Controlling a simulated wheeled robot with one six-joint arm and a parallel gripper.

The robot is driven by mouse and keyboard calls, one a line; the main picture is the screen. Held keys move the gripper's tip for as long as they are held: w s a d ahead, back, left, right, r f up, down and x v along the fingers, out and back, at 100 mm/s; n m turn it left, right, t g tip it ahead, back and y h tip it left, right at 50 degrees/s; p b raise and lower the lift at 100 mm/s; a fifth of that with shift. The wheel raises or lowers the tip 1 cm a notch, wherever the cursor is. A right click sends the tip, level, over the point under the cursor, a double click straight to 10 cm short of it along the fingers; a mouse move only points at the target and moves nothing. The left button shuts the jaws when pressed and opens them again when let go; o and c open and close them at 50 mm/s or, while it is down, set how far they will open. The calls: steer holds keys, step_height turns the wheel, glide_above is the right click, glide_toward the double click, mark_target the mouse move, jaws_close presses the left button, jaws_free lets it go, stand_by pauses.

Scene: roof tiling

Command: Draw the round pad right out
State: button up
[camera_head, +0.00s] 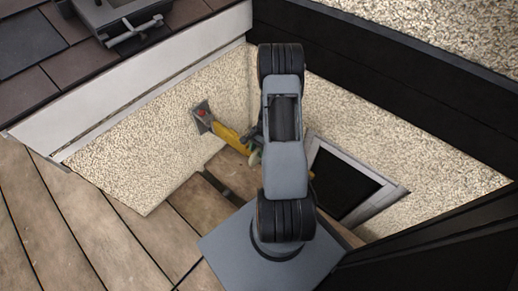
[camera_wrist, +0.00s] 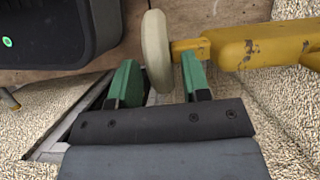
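In the wrist view, a cream round pad (camera_wrist: 156,45) stands edge-on at the left end of a yellow body (camera_wrist: 260,47) with worn, chipped paint. My gripper (camera_wrist: 160,68) has green fingers, one on each side of the pad's lower part. The fingers are apart, with a gap visible between the pad and the right finger. Whether the left finger touches the pad I cannot tell. In the head view, the yellow body (camera_head: 228,134) lies against the pebbled surface, with a grey, red-marked piece at its far end.
A dark, grey-framed opening (camera_head: 345,182) is right of my arm. Pebbled walls (camera_head: 160,125) meet behind the yellow body. Wooden boards (camera_head: 70,215) lie at the left, and dark roof tiles (camera_head: 70,65) with a grey metal fitting (camera_head: 135,30) are at the upper left.

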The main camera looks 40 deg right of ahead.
jaws_close()
